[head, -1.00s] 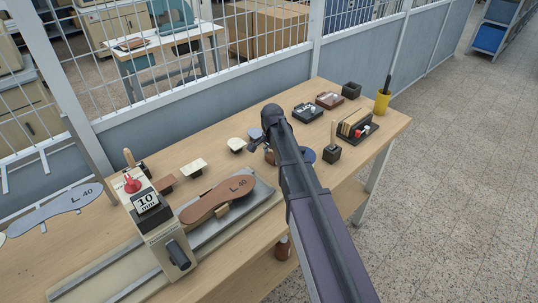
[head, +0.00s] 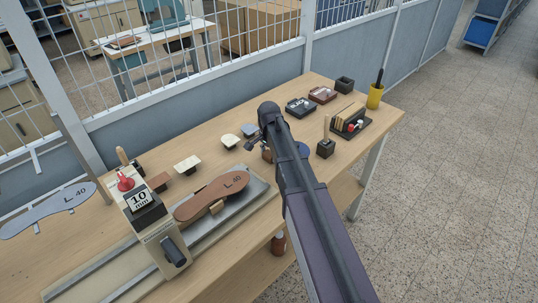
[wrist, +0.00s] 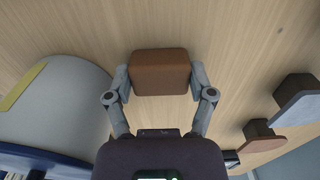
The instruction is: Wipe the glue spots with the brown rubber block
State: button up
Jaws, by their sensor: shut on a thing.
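The brown rubber block (wrist: 160,72) sits between the two fingers of my gripper (wrist: 159,78) in the wrist view, with a finger against each side. It is over pale wooden tabletop; I cannot tell whether it touches the wood. In the head view my gripper (head: 262,143) is over the middle of the workbench, partly hidden by my own arm. A brown insole marked L.40 (head: 215,192) lies on the stamping machine's bed. I cannot make out any glue spots in either view.
The stamping machine (head: 143,207) stands left on the workbench (head: 345,165). Pads on blocks, including a cream one (head: 187,163), lie along the back. A yellow cup (head: 374,97), card holder (head: 351,122) and small dark box (head: 344,85) stand right. A mesh fence runs behind.

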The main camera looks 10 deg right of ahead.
jog(key=shift+w, duration=0.1)
jog(key=shift+w+a, duration=0.55)
jog(key=shift+w, duration=0.25)
jog(key=shift+w+a, duration=0.55)
jog(key=shift+w, duration=0.25)
jog(key=shift+r, duration=0.1)
jog(key=shift+r+p, duration=3)
jog(key=shift+p, duration=0.15)
jog(key=shift+r+p, duration=1.5)
jog(key=shift+s+f, duration=0.1)
